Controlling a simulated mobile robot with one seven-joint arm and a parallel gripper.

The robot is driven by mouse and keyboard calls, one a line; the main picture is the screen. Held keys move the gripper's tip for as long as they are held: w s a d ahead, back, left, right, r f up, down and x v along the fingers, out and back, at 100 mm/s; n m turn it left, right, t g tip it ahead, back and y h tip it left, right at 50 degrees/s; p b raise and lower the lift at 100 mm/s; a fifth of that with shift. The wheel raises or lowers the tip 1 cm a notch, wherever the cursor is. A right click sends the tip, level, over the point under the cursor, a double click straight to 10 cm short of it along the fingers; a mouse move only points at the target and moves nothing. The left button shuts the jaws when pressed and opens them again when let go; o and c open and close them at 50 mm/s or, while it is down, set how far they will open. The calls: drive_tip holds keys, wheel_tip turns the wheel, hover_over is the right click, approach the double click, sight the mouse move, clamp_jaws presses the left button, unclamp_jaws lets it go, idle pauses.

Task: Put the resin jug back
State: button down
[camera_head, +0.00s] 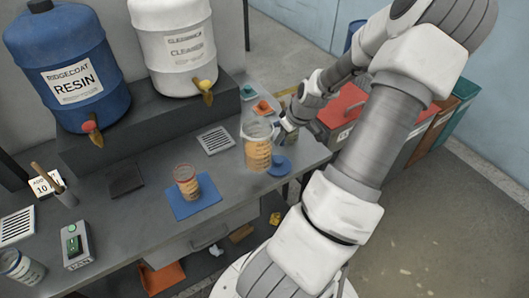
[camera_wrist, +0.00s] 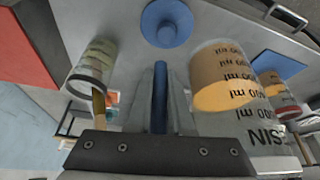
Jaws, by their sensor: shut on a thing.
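The resin jug (camera_head: 258,148) is a clear, marked jug with amber liquid, upright near the right end of the bench in the head view. In the wrist view the jug (camera_wrist: 232,85) fills the right side, lettering upside down. My gripper (camera_head: 281,132) is at its right side. In the wrist view the fingers (camera_wrist: 160,75) are shut on a narrow blue upright piece (camera_wrist: 160,100), apparently the jug's handle. I cannot tell whether the jug's base touches the bench. A blue round lid with a knob (camera_head: 279,166) lies just in front of the jug.
A red-rimmed cup (camera_head: 186,180) stands on a blue mat (camera_head: 204,207). A small container (camera_wrist: 92,68) with a stick stands on the gripper's other side. Resin (camera_head: 70,70) and cleaner (camera_head: 178,45) drums sit on a raised shelf (camera_head: 100,152). A grate (camera_head: 215,140) lies left of the jug.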

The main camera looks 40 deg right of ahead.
drive_tip(key=shift+w+a+f+b, duration=0.1)
drive_tip(key=shift+w+a+f, duration=0.3)
drive_tip(key=shift+w+f, duration=0.55)
drive_tip(key=shift+w+a+f+b, duration=0.1)
drive_tip(key=shift+w+a+f, duration=0.35)
drive_tip(key=shift+f, duration=0.9)
drive_tip(key=shift+w+a+f+b, duration=0.1)
drive_tip(key=shift+w+a+f, duration=0.2)
drive_tip(key=shift+w+f, duration=0.7)
drive_tip(key=shift+s+f, duration=0.2)
drive_tip(key=shift+f, duration=0.15)
drive_tip(key=c, duration=0.8)
unclamp_jaws()
